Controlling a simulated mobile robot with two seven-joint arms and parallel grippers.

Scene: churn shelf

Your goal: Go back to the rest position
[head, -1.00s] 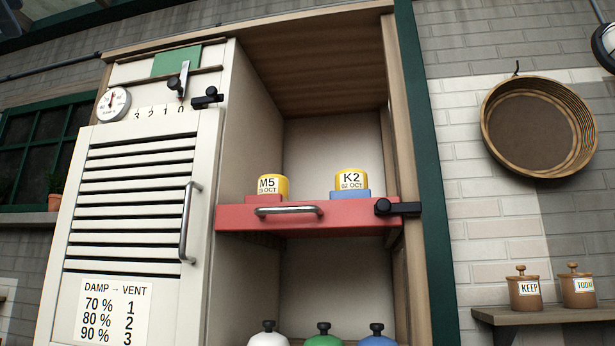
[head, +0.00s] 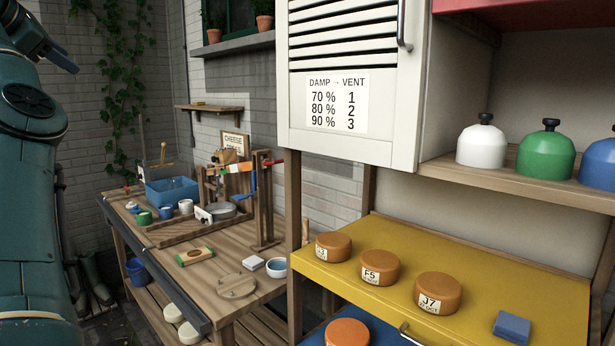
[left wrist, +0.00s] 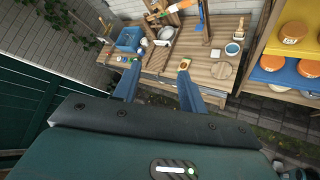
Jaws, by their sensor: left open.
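My left arm stands along the left edge of the head view, with my left gripper (head: 58,55) raised at the top left corner. In the left wrist view the two blue fingers of my left gripper (left wrist: 160,66) are spread wide apart. Nothing is between them; the workbench shows beyond and below. My right gripper shows in neither view.
A wooden workbench (head: 215,275) with a blue basin (head: 172,191) and cups stands left of the shelf. The yellow shelf board (head: 480,300) holds orange cheeses (head: 380,267) and a blue block (head: 511,327). Cloches, one green (head: 546,152), stand above.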

